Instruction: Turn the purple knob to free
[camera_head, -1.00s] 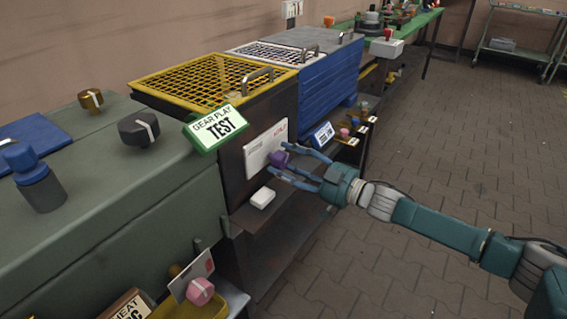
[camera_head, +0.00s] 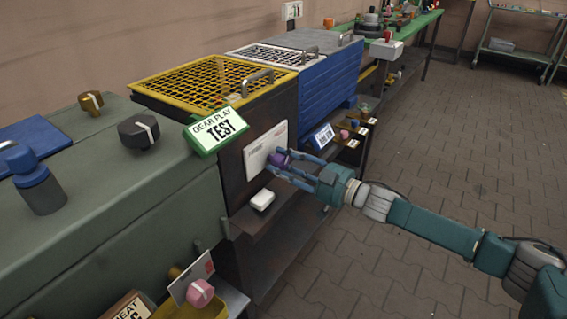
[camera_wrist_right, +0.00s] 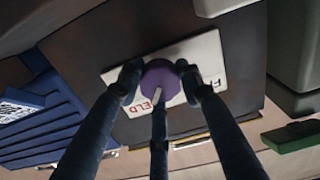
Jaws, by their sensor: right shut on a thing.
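The purple knob (camera_head: 280,159) sits on a white label plate (camera_head: 262,150) on the dark front of the gear play test box. In the right wrist view the purple knob (camera_wrist_right: 160,80) carries a white pointer mark, which lies by the red letters "ELD" on the plate (camera_wrist_right: 205,58). Letters starting with "F" show at the plate's other end. My right gripper (camera_head: 290,166) is shut on the knob, with blue fingers around it; the fingers also show in the right wrist view (camera_wrist_right: 160,95). My left gripper is not in view.
A green "GEAR PLAY TEST" sign (camera_head: 216,130) stands above the plate. A white block (camera_head: 262,199) lies on the ledge below. A yellow grille (camera_head: 215,80) tops the box. A blue box (camera_head: 325,100) stands behind. The floor at right is clear.

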